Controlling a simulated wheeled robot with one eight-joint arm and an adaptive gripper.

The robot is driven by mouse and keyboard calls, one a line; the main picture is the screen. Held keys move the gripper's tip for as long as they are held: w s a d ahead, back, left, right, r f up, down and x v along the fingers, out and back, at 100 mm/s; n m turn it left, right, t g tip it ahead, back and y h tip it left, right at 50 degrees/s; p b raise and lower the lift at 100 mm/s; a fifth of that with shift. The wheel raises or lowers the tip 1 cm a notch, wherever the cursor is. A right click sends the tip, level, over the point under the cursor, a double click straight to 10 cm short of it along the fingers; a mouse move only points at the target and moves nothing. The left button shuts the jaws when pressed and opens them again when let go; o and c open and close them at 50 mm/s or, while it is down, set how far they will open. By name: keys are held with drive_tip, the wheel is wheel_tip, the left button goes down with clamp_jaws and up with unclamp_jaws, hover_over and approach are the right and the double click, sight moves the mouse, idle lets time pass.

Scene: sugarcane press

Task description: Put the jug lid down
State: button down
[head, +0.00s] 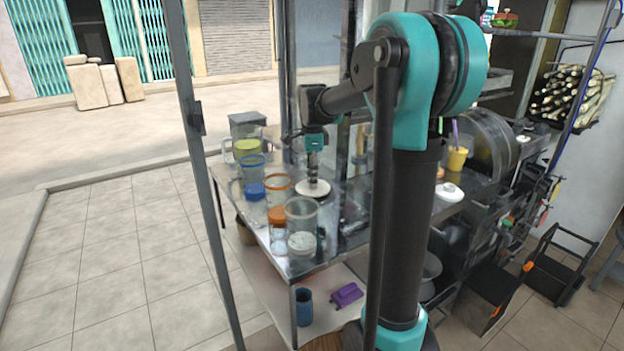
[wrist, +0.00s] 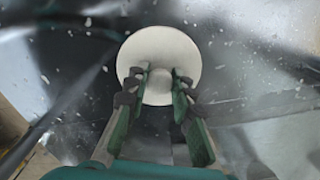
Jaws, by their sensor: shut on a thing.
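The jug lid is a round white disc with a knob (head: 313,190); it also shows in the wrist view (wrist: 158,48). My gripper (head: 314,177) points down over the metal table (head: 345,243), and its two fingers (wrist: 162,80) are shut on the lid's knob. The lid is level and at or close to the table top; I cannot tell whether it touches.
A second white lid-like disc (head: 449,192) lies on the counter to the right, near a yellow cup (head: 457,159). A dark post (head: 196,150) stands left of the table. A blue cup (head: 304,306) and a purple item (head: 346,295) sit on the lower shelf.

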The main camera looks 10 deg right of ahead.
drive_tip(key=shift+f, duration=0.25)
drive_tip(key=c, duration=1.3)
unclamp_jaws()
drive_tip(key=shift+f, duration=0.1)
wheel_tip(320, 180, up, 12)
drive_tip(key=shift+s, duration=0.15)
